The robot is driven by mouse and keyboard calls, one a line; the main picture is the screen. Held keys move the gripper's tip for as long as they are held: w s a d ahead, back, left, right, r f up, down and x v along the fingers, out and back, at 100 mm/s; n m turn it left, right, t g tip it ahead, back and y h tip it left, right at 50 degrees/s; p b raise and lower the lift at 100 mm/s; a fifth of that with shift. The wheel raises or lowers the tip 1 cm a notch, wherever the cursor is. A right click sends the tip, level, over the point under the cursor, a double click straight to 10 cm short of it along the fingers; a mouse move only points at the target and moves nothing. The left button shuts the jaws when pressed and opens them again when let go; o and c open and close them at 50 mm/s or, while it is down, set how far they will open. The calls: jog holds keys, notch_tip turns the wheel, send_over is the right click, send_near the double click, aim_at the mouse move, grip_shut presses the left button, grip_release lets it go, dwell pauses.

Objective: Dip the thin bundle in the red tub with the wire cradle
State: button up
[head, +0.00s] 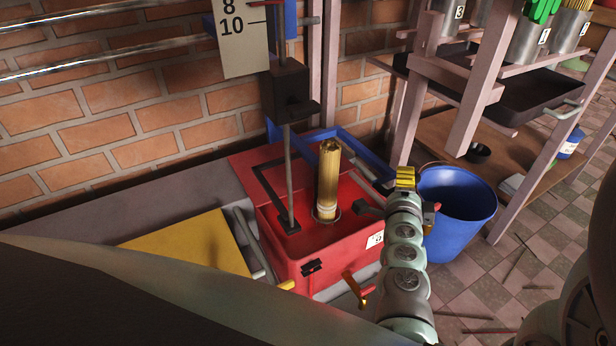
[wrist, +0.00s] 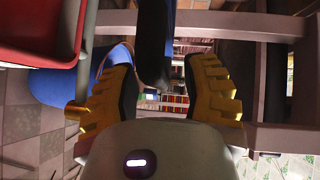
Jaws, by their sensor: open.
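The red tub (head: 330,262) stands by the brick wall in the head view, with a dark red surface inside. A thin tan bundle (head: 328,180) stands upright in it, its lower end at a thin wire ring, seemingly the wire cradle (head: 336,217). My gripper (head: 405,178), with yellow fingers, is just right of the tub's far right corner, apart from the bundle. In the wrist view my gripper (wrist: 158,85) is open, and a dark bar end (wrist: 153,45) shows between or beyond its fingers. I cannot tell whether it touches them.
A blue bucket (head: 456,205) stands right of the tub. A dark vertical rod (head: 287,165) with a black block (head: 291,90) rises at the tub. A yellow panel (head: 185,243) lies to the left. A shelf rack (head: 475,80) with containers stands at the right.

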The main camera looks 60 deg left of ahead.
jog(key=shift+w, duration=0.1)
jog(key=shift+o, duration=0.4)
grip_shut()
